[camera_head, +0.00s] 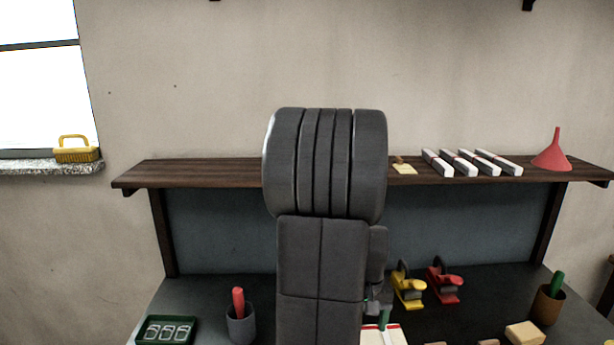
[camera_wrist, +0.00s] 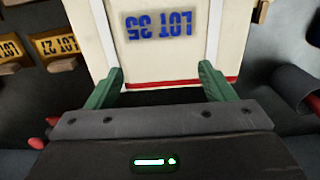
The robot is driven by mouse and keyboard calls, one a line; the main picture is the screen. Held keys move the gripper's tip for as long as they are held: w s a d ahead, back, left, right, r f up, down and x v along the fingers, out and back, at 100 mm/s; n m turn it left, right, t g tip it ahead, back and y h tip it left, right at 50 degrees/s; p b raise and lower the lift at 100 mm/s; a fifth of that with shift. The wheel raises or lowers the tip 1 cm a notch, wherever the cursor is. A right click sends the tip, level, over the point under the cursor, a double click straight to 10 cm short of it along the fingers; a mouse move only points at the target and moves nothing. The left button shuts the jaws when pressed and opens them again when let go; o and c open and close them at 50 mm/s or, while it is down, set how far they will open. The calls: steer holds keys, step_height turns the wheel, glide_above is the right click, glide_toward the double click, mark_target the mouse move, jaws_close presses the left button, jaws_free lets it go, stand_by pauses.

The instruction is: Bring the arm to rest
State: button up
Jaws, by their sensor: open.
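I cannot tell whether the fingers touch the cloth. In the head view my arm hides the middle of the bench. Only a small part of the cloth (camera_head: 393,337) and one green finger show beside the arm.
A shelf (camera_head: 215,172) behind the bench holds several white bars and a red funnel (camera_head: 552,152). On the bench stand a grey cup (camera_head: 240,325), a brown cup (camera_head: 546,306), a yellow tool (camera_head: 408,288), a red tool (camera_head: 444,286), a green tray (camera_head: 140,331) and small blocks.

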steer(key=shift+f, duration=2.35)
steer(key=shift+a, duration=0.1)
